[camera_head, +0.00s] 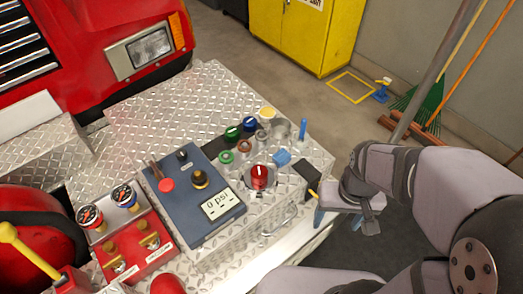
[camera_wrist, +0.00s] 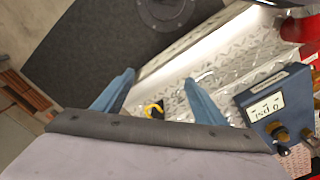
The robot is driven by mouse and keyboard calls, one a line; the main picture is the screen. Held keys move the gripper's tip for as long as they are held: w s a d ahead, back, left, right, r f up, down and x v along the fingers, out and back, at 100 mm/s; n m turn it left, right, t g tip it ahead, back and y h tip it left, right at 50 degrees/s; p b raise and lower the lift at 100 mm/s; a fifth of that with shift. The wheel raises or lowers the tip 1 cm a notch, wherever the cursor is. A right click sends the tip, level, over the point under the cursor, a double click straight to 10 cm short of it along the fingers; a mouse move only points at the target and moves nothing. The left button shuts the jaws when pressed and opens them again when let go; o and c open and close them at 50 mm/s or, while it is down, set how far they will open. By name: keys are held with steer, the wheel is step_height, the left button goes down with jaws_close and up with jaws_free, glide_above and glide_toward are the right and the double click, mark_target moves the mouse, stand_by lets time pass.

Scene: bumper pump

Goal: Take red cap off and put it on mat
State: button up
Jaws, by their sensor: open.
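The red cap (camera_head: 260,178) sits on a round metal fitting at the right part of the diamond-plate deck. A dark flat strip (camera_head: 212,146), which may be the mat, lies on the deck behind and left of it, partly hidden by other caps. My gripper (camera_head: 345,218) is to the right of the red cap, beyond the deck's right edge, apart from it and empty. In the wrist view my gripper's two blue fingers (camera_wrist: 160,97) are spread apart. I cannot make out the red cap in the wrist view.
Green (camera_head: 232,133) and blue (camera_head: 249,124) caps stand near the red cap. A blue panel (camera_head: 185,215) reading 0 psi is left of it; the panel also shows in the wrist view (camera_wrist: 254,92). A black and yellow item (camera_head: 309,181) is at the deck's right edge.

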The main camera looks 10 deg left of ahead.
steer(key=s+a+f+n+g+h+p, duration=0.25)
steer(key=s+a+f+n+g, duration=0.2)
steer(key=s, duration=0.35)
steer(key=t+y+p, duration=0.2)
steer(key=t+y, duration=0.5)
steer(key=t, duration=0.6)
glide_toward(260, 172)
steer(key=x, duration=0.3)
steer(key=shift+w+a+n+g+h, duration=0.2)
steer(key=shift+w+n+g+h, duration=0.05)
steer(key=shift+w, duration=0.05)
steer(key=b+x, duration=0.1)
steer(key=b, duration=0.2)
steer(key=shift+w+f, duration=0.15)
steer(key=shift+f, duration=0.2)
steer(key=shift+w+a+f+b, duration=0.1)
steer(key=shift+w+a+b, duration=0.1)
steer(key=shift+b, duration=0.2)
